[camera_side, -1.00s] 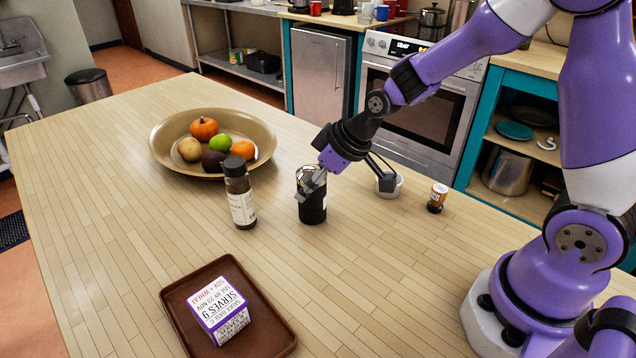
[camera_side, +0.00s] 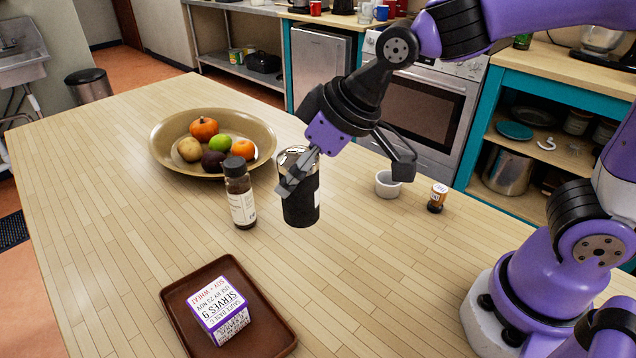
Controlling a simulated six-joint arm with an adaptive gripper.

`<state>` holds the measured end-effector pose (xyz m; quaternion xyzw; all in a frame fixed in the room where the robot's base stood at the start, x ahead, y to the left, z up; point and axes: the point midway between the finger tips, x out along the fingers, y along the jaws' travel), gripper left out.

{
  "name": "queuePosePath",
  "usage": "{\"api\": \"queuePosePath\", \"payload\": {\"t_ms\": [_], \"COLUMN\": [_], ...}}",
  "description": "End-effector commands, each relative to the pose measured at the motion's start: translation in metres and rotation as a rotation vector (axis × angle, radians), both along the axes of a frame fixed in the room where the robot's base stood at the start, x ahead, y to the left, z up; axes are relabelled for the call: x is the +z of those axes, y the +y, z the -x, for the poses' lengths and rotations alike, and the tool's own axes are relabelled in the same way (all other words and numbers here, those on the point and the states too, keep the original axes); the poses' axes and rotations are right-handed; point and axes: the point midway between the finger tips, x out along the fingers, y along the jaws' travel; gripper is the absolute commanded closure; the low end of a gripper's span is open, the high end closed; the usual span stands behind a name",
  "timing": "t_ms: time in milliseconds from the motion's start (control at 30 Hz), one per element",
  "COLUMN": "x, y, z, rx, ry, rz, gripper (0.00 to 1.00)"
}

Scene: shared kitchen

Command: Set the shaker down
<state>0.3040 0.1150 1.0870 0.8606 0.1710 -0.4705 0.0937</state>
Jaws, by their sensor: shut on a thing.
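The shaker (camera_side: 301,203) is a black cylinder with a shiny metal top, in the middle of the side view. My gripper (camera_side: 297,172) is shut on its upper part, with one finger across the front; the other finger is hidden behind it. The shaker is nearly upright and appears to be held a little above the wooden table (camera_side: 120,230), just right of a brown bottle (camera_side: 239,195) with a black cap.
A fruit bowl (camera_side: 165,165) stands behind the bottle. A brown tray (camera_side: 262,338) holding a white-purple box (camera_side: 220,312) lies in front. The table's middle front is clear.

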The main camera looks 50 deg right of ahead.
Motion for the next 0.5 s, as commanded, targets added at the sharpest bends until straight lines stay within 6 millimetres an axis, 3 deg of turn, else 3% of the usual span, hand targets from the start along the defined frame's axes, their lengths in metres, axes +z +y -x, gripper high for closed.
{"api": "queuePosePath", "payload": {"t_ms": [67,167,400,500], "x": [0.005,0.008,0.011,0.011], "y": [0.003,-0.007,-0.074,-0.098], "z": [0.001,-0.011,-0.066,-0.079], "rx": [-0.013,-0.096,-0.481,-0.604], "ry": [-0.002,0.001,-0.006,-0.011], "rz": [0.000,0.003,0.006,0.005], "gripper": [0.83,0.83,0.83,0.83]}}
